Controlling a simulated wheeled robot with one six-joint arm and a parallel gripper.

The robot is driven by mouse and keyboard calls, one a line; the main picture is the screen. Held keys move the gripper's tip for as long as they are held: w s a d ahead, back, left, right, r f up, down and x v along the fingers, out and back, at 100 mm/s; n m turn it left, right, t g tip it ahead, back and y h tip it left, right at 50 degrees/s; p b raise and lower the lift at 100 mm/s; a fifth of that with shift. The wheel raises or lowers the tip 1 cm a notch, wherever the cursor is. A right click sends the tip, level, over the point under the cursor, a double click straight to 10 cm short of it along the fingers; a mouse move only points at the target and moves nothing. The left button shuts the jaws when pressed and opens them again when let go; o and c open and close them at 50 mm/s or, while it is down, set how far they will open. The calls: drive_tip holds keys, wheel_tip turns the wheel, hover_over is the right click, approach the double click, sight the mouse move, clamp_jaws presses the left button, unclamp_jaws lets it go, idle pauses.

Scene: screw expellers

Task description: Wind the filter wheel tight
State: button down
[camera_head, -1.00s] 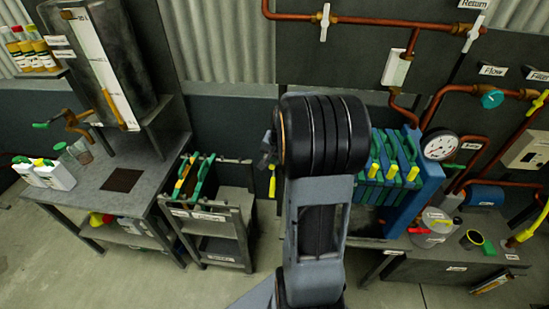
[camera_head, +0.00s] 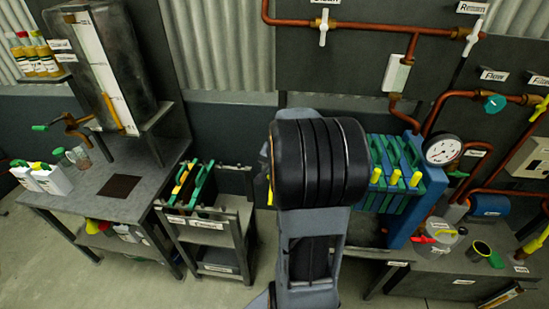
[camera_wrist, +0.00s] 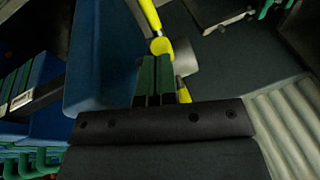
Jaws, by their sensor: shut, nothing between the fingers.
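The filter wheel (camera_wrist: 158,45) shows in the wrist view as yellow spokes or handles around a yellow hub, in front of a pale metal shaft. In the head view only a yellow tip (camera_head: 269,190) shows at the left edge of my arm; the rest is hidden. My gripper (camera_wrist: 155,62) is shut and empty, its green fingertips together just below the yellow hub in the picture. I cannot tell whether they touch it. The filter press (camera_head: 432,195) has a blue end frame and green plates with yellow handles. My arm hides its left part.
A small rack (camera_head: 236,222) with green and yellow plates stands left of my arm. A bench (camera_head: 80,199) with a tank is further left. A gauge (camera_head: 441,150) and copper pipes (camera_head: 455,96) lie to the right. Floor is free between the rack and the press.

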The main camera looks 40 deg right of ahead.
drive_tip(key=w+d+v, duration=0.1)
drive_tip(key=d+v, duration=0.1)
drive_tip(key=v, duration=1.1)
drive_tip(key=shift+r+p, duration=0.2)
drive_tip(key=shift+p, duration=0.2)
drive_tip(key=s+a+f+n, duration=0.1)
drive_tip(key=s+a+n, duration=0.1)
drive_tip(key=a, duration=0.5)
drive_tip(key=s+a+f+n, duration=0.1)
drive_tip(key=s+a+n, duration=0.1)
drive_tip(key=a+n, duration=0.3)
drive_tip(key=s+a+f+n+t, duration=0.1)
drive_tip(key=s+a+n, duration=0.2)
drive_tip(key=a, duration=0.8)
drive_tip(key=shift+a+f+n, duration=0.15)
drive_tip(key=shift+f+n, duration=0.25)
drive_tip(key=shift+n, duration=0.3)
